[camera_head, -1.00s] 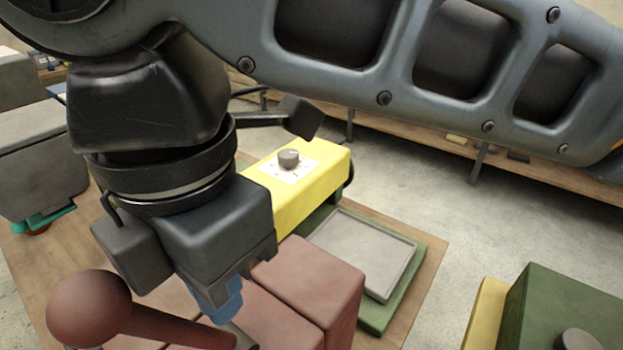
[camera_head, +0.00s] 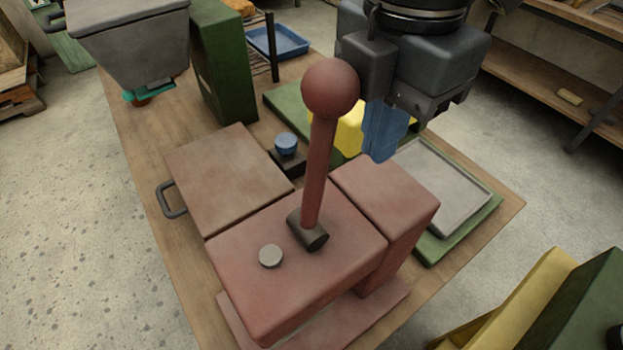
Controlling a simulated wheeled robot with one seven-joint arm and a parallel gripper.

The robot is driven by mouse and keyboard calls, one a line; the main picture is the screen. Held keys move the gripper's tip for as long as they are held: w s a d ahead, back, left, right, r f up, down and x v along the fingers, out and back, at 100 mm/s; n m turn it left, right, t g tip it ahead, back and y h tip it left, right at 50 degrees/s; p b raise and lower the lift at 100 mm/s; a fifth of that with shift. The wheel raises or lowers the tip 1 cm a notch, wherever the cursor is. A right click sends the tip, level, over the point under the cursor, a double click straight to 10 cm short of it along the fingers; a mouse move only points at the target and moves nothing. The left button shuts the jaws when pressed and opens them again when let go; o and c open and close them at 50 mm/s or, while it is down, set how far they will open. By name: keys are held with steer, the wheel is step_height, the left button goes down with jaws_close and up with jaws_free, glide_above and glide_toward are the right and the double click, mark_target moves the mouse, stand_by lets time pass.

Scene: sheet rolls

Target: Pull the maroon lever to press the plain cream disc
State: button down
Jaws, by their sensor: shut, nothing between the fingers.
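The maroon lever (camera_head: 318,165) stands nearly upright in the picture, with a round ball knob (camera_head: 330,89) on top. Its foot sits in a dark pivot (camera_head: 307,230) on a maroon machine (camera_head: 300,275). My gripper (camera_head: 378,157) has blue fingers, shut and empty, pointing down just right of the ball knob in the picture. I cannot tell whether they touch the lever. I cannot make out a plain cream disc. A small grey round button (camera_head: 270,255) sits on the machine's top, left of the pivot.
A grey tray (camera_head: 445,190) on a green base lies at right. A green block (camera_head: 222,65), grey hopper (camera_head: 130,40) and blue tray (camera_head: 280,41) stand behind.

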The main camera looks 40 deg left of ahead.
step_height(320, 180, up, 10)
steer(key=w+p, duration=0.2)
steer(key=p, duration=0.1)
steer(key=shift+w+d, duration=0.35)
steer(key=shift+d, duration=0.1)
stand_by(0.4)
stand_by(0.5)
